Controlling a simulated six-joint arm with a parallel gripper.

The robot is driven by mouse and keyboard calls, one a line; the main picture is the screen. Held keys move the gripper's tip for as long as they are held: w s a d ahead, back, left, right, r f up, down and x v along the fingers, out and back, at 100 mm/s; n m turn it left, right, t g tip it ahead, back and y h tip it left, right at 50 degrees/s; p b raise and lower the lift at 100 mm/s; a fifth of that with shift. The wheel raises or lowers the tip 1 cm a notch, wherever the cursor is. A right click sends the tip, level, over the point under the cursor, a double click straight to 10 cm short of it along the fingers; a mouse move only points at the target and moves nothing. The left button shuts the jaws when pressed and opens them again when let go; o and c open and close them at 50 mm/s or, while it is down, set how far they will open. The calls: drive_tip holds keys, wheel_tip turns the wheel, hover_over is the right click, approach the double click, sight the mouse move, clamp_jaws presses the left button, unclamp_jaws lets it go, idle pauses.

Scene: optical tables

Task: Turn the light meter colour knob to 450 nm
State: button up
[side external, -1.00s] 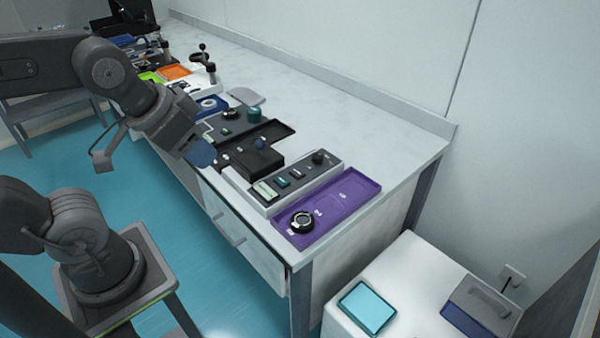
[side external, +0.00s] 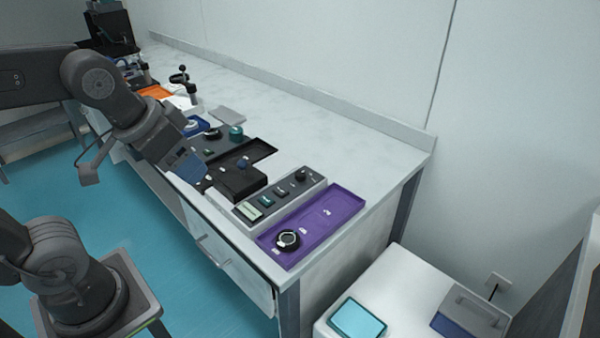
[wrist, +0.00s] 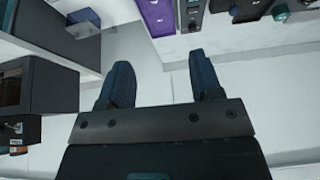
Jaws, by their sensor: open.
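A long grey panel (side external: 281,194), which looks like the light meter, lies near the table's front edge with a pale display, small buttons and a black knob (side external: 301,174) at its far end. The knob's setting is too small to read. Part of the panel also shows at the top of the wrist view (wrist: 191,18). My gripper (side external: 190,167) is left of the panel, by the table's front edge, and touches nothing that I can see. In the wrist view its two blue fingers (wrist: 159,66) are spread apart and empty.
A purple tray (side external: 328,217) with a black round dial (side external: 287,240) lies right of the panel. A black box (side external: 238,181) stands on its left, near my fingers. A teal knob (side external: 235,132) is farther back. The back strip of the table (side external: 340,148) is clear.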

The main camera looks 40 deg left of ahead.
drive_tip(key=w+a+r+m+g, duration=0.1)
drive_tip(key=w+r, duration=0.2)
drive_tip(key=w, duration=0.6)
drive_tip(key=m+g, duration=0.4)
drive_tip(key=m, duration=0.1)
hover_over(300, 173)
wheel_tip(300, 173, down, 16)
wheel_tip(300, 173, down, 13)
drive_tip(key=shift+f, duration=0.2)
drive_tip(key=shift+c, duration=0.2)
drive_tip(key=c, duration=0.9)
